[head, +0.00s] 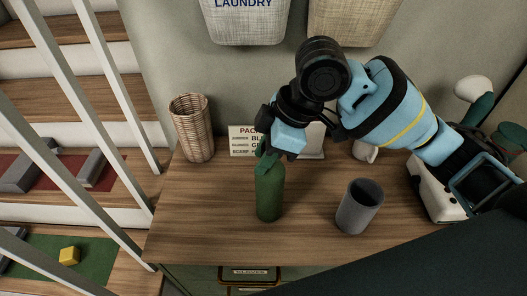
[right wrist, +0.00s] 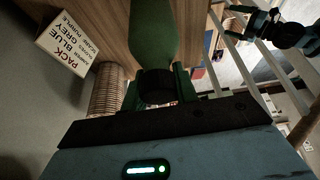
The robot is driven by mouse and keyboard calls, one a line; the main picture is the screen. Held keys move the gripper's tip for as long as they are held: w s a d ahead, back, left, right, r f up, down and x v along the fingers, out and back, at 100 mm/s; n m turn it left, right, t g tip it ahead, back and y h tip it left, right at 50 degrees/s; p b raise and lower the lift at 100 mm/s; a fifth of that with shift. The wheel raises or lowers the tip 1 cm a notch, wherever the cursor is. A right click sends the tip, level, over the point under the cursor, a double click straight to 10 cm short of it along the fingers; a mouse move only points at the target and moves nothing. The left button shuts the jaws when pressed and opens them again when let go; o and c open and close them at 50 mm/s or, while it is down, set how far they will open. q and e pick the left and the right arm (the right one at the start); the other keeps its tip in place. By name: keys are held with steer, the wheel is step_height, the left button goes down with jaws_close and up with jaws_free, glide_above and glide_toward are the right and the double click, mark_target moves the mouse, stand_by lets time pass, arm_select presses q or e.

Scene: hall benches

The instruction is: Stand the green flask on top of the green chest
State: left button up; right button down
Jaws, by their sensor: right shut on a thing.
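The green flask (head: 269,195) is upright over the wooden top (head: 205,235) of a chest with a greenish front and a labelled drawer. I cannot tell whether the flask's base touches the wood. My right gripper (head: 268,156) is shut on the flask's neck from above. In the right wrist view the flask (right wrist: 155,35) runs away from between the green fingers of the right gripper (right wrist: 157,90). Part of my left arm, blue and black, shows at the top right of the right wrist view; its jaws are not clear.
A grey cup (head: 359,208) stands right of the flask. A wicker basket (head: 193,128) is at the back left, and a lettered card (head: 242,141) stands behind the flask. Stairs with a white railing (head: 115,85) are left. A laundry bin (head: 246,22) hangs on the wall.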

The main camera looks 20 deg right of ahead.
steer(key=shift+f, duration=0.1)
steer(key=c, duration=1.1)
jaws_free()
arm_select(q)
steer(key=shift+a+f, duration=0.1)
steer(key=shift+s, duration=0.1)
steer(key=shift+w+a+r+p, duration=0.2)
steer(key=shift+w+r+p, duration=0.45)
steer(key=shift+w+r, duration=0.15)
arm_select(e)
steer(key=v, duration=1.2)
